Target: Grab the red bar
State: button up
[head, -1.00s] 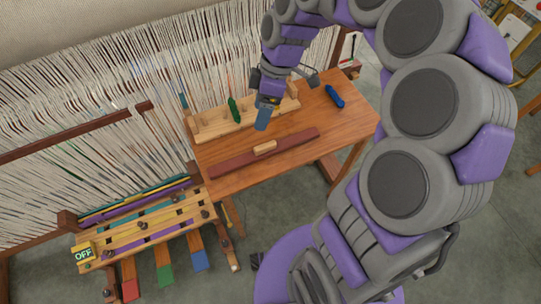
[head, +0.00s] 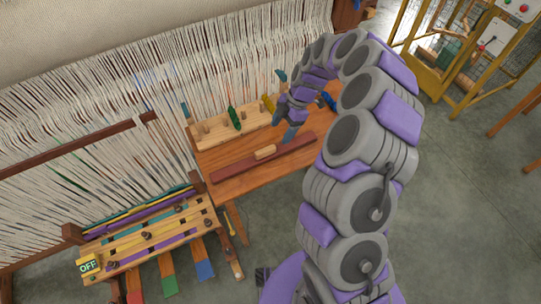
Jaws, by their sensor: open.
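The red bar (head: 235,169) is a long, dark red-brown piece lying flat on the wooden table (head: 222,188), near its front edge. A light wooden handle (head: 264,153) sits on top at its middle. My gripper (head: 290,132) is open and empty. It appears above the table, just behind the bar's right half in the picture. I cannot tell how high it is. My arm curves in from the right and covers the table's right part.
A wooden rack (head: 217,131) behind the bar holds a green skein (head: 234,118) and a yellow one (head: 268,103). A blue piece (head: 329,100) lies partly hidden behind my arm. A loom with white threads (head: 100,125) fills the left, with a pedal bench (head: 150,238) in front.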

aim_at(264, 149)
jog(key=a+f, duration=0.1)
jog(key=f, duration=0.1)
jog(key=a+f, duration=0.2)
jog(key=s+a+f, duration=0.1)
jog(key=a+f, duration=0.1)
jog(key=shift+a, duration=0.2)
jog(key=shift+a+f, duration=0.15)
jog(key=shift+f, duration=0.1)
jog(key=shift+s+d+f+b, duration=0.15)
jog(key=shift+d+f+b, duration=0.3)
jog(key=shift+d, duration=0.4)
jog(key=x, duration=0.2)
jog(key=a+x, duration=0.1)
jog(key=x, duration=0.1)
jog(key=shift+a+f, duration=0.1)
jog(key=shift+f, duration=0.05)
jog(key=shift+a, duration=0.5)
jog(key=shift+d, duration=0.7)
jog(key=c, duration=0.4)
jog(key=shift+d, duration=0.3)
jog(key=shift+c, duration=1.3)
jog(key=shift+a, duration=0.7)
jog(key=c, duration=0.7)
